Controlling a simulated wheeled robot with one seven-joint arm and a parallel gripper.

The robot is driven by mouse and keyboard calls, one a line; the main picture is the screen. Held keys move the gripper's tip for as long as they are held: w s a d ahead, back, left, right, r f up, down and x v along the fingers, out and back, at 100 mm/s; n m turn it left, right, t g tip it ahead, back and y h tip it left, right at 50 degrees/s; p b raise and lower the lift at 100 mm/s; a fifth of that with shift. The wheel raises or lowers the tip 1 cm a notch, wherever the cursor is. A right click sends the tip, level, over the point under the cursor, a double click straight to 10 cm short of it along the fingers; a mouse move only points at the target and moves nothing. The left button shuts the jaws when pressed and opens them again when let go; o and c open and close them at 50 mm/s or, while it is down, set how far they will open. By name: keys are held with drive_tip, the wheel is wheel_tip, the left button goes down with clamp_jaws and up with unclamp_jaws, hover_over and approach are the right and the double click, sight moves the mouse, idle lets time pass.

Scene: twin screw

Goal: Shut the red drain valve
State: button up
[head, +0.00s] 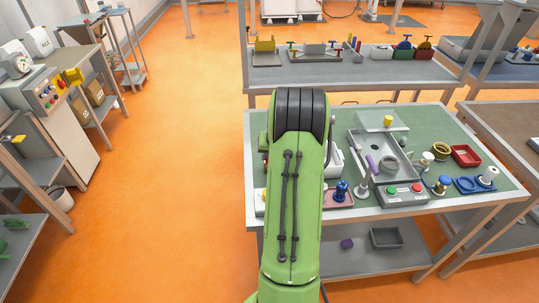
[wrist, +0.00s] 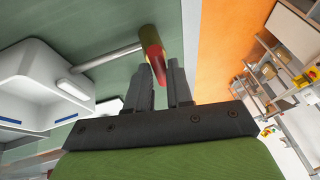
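The drain valve (wrist: 148,40) shows at the top of the wrist view, a brass-coloured body on the end of a thin grey pipe (wrist: 108,57). Its red lever (wrist: 156,62) points down toward my gripper. My gripper (wrist: 159,66) has its two dark fingers apart, with a visible gap between them. The lever's end lies at the gap between the fingertips; I cannot tell whether either finger touches it. In the head view my green arm hides both the valve and the gripper.
A white tank (wrist: 35,75) stands left of the valve in the wrist view. In the head view the green-topped bench (head: 345,119) holds a metal tray (head: 358,141), a button box (head: 403,196) and a red bin (head: 466,156). Orange floor (head: 190,190) lies open to the left.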

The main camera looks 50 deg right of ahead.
drive_tip(key=o, duration=0.3)
drive_tip(key=shift+r, duration=0.1)
drive_tip(key=p+v, duration=0.1)
drive_tip(key=v, duration=1.4)
drive_tip(key=shift+r, duration=0.25)
drive_tip(key=shift+s+a, duration=0.1)
